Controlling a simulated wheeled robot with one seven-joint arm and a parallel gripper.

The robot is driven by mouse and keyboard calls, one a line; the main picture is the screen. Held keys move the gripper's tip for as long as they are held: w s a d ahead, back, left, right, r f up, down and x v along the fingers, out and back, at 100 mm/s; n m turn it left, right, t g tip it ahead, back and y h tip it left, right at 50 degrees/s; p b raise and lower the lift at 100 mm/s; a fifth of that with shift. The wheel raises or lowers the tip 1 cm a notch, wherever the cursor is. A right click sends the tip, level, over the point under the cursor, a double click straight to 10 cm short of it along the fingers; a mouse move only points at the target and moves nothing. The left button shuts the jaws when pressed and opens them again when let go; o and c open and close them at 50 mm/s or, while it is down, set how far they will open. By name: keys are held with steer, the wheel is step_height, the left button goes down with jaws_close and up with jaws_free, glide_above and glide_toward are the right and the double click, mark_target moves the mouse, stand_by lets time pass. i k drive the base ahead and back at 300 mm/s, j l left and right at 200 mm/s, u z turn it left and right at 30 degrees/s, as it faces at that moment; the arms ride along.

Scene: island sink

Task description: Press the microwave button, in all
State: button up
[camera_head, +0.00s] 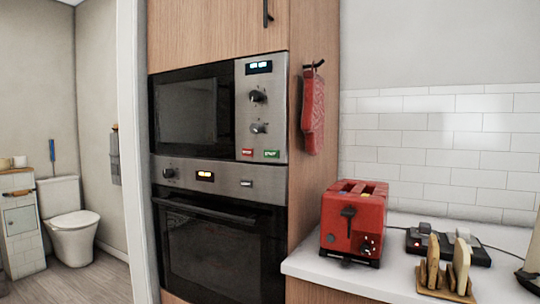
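The microwave (190,112) is built into a wooden cabinet, above an oven, with its dark door closed. At the panel's bottom are a red button (248,152) and a green button (271,153). Their lettering is too small to read surely. My gripper is not in view, and nothing touches the panel.
The oven (220,240) is below. A red mitt (313,112) hangs on the cabinet's side. The white counter (330,267) holds a red toaster (353,218), a bread rack (445,275) and a dark power strip (440,243). A toilet (72,222) stands beyond the doorway at left.

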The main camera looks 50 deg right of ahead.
mark_target(268, 153)
steer(key=i+j, duration=0.15)
steer(key=i, duration=0.65)
steer(key=z, duration=1.55)
